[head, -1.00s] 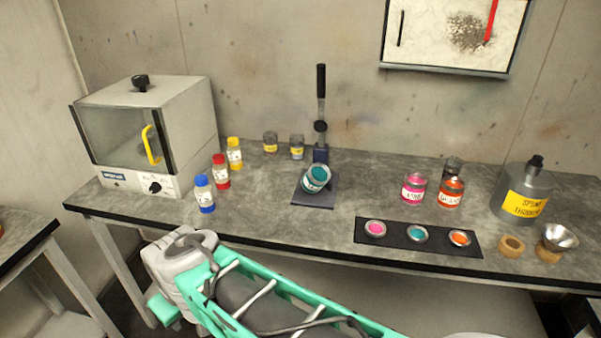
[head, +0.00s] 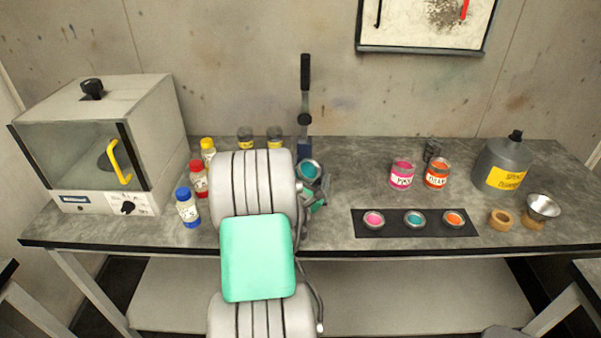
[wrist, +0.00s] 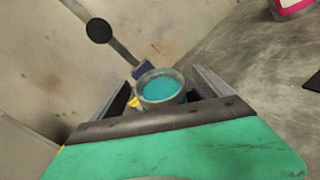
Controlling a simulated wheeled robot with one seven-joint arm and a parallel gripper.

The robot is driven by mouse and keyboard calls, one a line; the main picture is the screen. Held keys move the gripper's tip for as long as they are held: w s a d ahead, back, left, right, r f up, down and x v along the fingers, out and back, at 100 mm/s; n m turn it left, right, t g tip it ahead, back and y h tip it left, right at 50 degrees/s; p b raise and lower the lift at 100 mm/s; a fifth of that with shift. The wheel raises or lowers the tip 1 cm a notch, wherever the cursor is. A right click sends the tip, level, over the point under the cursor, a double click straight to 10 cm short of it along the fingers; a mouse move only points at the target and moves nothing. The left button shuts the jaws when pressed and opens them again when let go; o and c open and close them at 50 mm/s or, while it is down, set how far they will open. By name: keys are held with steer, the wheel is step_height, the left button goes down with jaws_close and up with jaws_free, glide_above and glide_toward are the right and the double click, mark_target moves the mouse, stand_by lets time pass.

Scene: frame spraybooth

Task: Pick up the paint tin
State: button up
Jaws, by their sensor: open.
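An open paint tin of teal paint (head: 309,170) stands on the back part of the bench, in front of the lever press (head: 305,100). In the wrist view the teal tin (wrist: 160,88) shows its round rim and teal paint between my two fingers. My gripper (wrist: 163,80) is open, with one finger on each side of the tin. I cannot tell whether either finger touches it. In the head view my arm hides most of the gripper and the tin's lower part. The press's dark base plate is also hidden.
A white oven (head: 100,150) stands left. Blue (head: 187,208), red (head: 198,180) and yellow-capped bottles (head: 208,152) stand beside my arm. Right are pink (head: 402,175) and orange tins (head: 436,173), a dark tray (head: 394,229) with small paint cups, and a grey thinner can (head: 500,165).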

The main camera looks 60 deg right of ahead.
mark_target(311, 164)
steer(key=p+x, duration=0.1)
steer(key=x, duration=0.3)
steer(key=shift+w, duration=0.1)
steer(key=shift+c, duration=0.4)
steer(key=c, duration=1.8)
steer(key=shift+r, duration=0.1)
jaws_close()
